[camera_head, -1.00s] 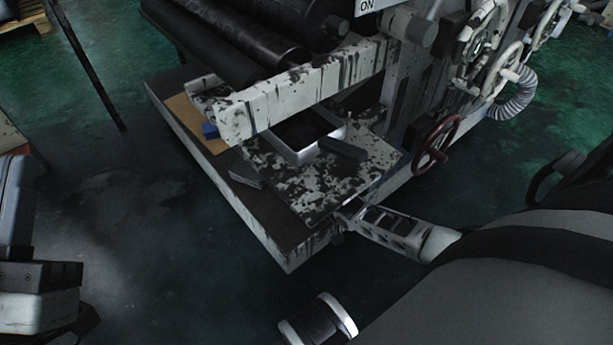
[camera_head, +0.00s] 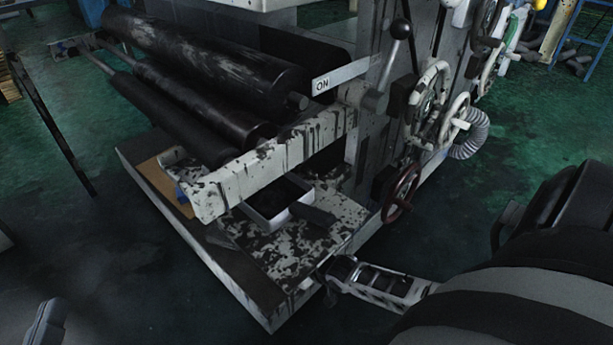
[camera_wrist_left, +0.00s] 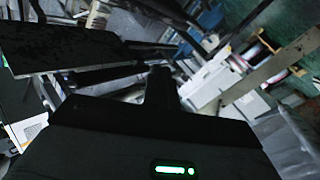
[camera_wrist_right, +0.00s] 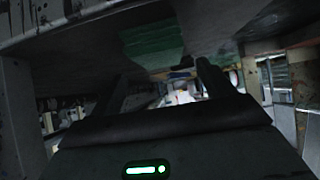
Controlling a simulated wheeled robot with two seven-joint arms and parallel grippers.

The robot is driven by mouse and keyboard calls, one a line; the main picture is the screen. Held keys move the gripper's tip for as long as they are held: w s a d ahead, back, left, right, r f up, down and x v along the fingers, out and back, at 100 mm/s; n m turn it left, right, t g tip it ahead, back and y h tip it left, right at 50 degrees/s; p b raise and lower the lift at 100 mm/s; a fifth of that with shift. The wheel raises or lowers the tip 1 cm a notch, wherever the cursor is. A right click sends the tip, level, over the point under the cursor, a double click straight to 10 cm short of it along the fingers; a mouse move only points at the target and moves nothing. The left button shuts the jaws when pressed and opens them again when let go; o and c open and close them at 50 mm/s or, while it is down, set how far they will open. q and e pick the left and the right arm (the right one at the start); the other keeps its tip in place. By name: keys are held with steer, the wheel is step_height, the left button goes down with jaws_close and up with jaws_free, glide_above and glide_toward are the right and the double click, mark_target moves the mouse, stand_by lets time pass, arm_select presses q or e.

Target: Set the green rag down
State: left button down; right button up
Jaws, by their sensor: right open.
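In the right wrist view a flat green patch (camera_wrist_right: 152,46) shows against a dark surface, above and between the fingers. It looks like the green rag, but dim light hides its detail. My right gripper (camera_wrist_right: 158,84) is open, its two dark fingers wide apart, with nothing seen gripped between them. I cannot make out the rag in the head view. My left gripper (camera_head: 45,323) shows only in part at the bottom left of the head view. In the left wrist view its fingers (camera_wrist_left: 160,78) appear together, with nothing seen held.
A large machine with dark rollers (camera_head: 190,60) fills the middle of the head view. A white tray (camera_head: 262,218) sits on its stained lower ledge. A red handwheel (camera_head: 402,192) and pale handwheels are on its right side. Dark floor lies open at the left.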

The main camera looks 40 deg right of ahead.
arm_select(q)
steer(key=f+g+p, duration=0.1)
steer(key=s+f+g+y+p, duration=0.1)
steer(key=f+p, duration=0.1)
steer(key=shift+s+y, duration=0.2)
steer(key=shift+y, duration=0.1)
arm_select(e)
steer(key=v, duration=0.7)
